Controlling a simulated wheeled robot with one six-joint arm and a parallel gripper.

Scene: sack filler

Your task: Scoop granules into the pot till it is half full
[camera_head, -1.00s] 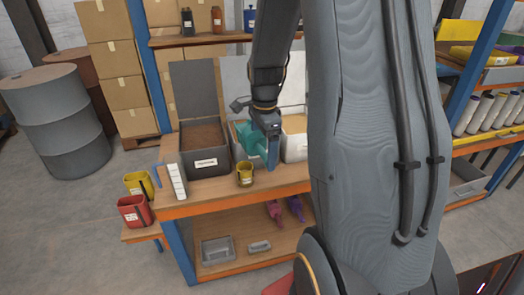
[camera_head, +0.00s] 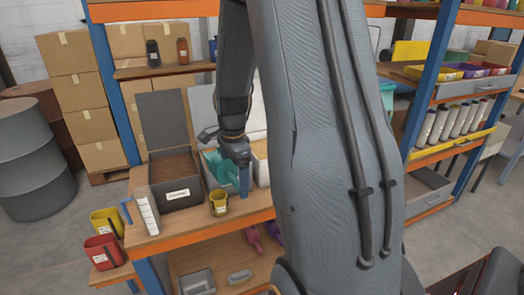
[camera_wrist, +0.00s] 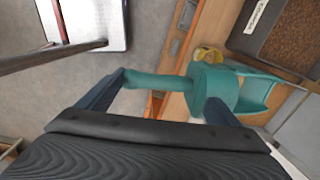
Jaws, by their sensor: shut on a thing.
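My gripper (camera_head: 244,180) is shut on a teal scoop (camera_head: 220,167), above the bench behind the yellow pot. In the wrist view the scoop (camera_wrist: 160,82) lies across between my two fingers (camera_wrist: 165,98). A small yellow pot (camera_head: 219,205) stands on the bench's front part; it partly shows in the wrist view (camera_wrist: 208,54) beyond the scoop. Its inside is too small to read. A dark grey bin (camera_head: 181,194) with brown granules and a raised lid stands left of the scoop; its granules (camera_wrist: 296,32) show in the wrist view. The scoop's contents cannot be made out.
A white striped block (camera_head: 147,211) stands at the bench's left end. A pale bin (camera_head: 262,172) stands behind my gripper. Yellow (camera_head: 107,223) and red (camera_head: 103,252) containers sit lower left. My arm hides the bench's right part. Pink scoops (camera_head: 253,237) hang below the bench top.

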